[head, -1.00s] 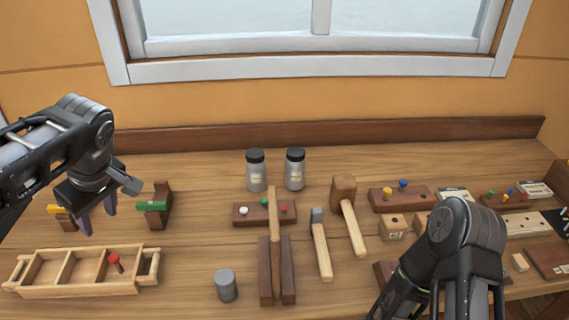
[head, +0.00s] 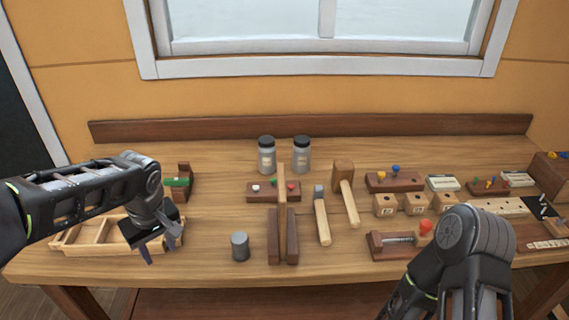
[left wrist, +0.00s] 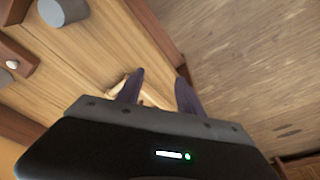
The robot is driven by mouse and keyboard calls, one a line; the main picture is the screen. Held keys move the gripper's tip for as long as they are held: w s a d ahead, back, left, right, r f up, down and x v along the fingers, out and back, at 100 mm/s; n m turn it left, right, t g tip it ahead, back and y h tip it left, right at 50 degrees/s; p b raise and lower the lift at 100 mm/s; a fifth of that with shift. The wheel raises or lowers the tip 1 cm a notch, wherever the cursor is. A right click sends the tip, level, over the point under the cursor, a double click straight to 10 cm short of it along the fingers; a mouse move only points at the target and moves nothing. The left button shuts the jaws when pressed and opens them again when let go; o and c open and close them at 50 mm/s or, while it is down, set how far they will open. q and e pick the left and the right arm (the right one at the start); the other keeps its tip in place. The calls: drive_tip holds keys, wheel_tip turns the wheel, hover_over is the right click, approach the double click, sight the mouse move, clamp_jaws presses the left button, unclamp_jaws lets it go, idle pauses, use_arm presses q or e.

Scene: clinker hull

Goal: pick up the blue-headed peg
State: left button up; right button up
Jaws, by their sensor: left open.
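A blue-headed peg (head: 396,169) stands upright in a dark wooden block (head: 408,184) right of the middle in the head view, beside a yellow-headed peg (head: 381,175). A smaller blue-headed peg (head: 503,182) shows in another dark block (head: 480,189) farther right. My left gripper (head: 160,246) is open and empty at the right end of the divided wooden tray, far left of both pegs. In the left wrist view its two fingers (left wrist: 160,92) are apart, with pale wood behind them. Of my right arm only links show; its gripper is out of view.
The wooden tray (head: 72,247) lies partly under my left arm. Numbered blocks (head: 414,204) and a clamp-like piece (head: 392,243) sit near my right arm.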

use_arm(q)
drive_tip(key=s+d+f+m+h+b, duration=0.2)
drive_tip(key=s+d+f, duration=0.4)
drive_tip(key=f, duration=0.8)
drive_tip(key=s+d+f+m+h+b, duration=0.2)
drive_tip(key=s+d+f+b, duration=0.2)
drive_tip(key=f, duration=1)
drive_tip(key=s+d+f+m+h+b, duration=0.1)
drive_tip(key=s+d+f+b, duration=0.3)
drive_tip(key=s+d+f, duration=0.5)
wheel_tip(320, 180, down, 5)
drive_tip(key=shift+s+d+f+m+g+h, duration=0.2)
drive_tip(key=shift+s+d+m+g+h, duration=0.15)
drive_tip(key=shift+s+m, duration=0.5)
use_arm(e)
wheel_tip(320, 180, down, 9)
drive_tip(key=shift+w+a+f, duration=0.15)
drive_tip(key=shift+w+f, duration=0.05)
drive_tip(key=shift+w, duration=0.15)
use_arm(q)
drive_tip(key=shift+s, duration=0.1)
drive_tip(key=shift+c, duration=0.4)
use_arm(e)
drive_tip(key=shift+c, duration=0.5)
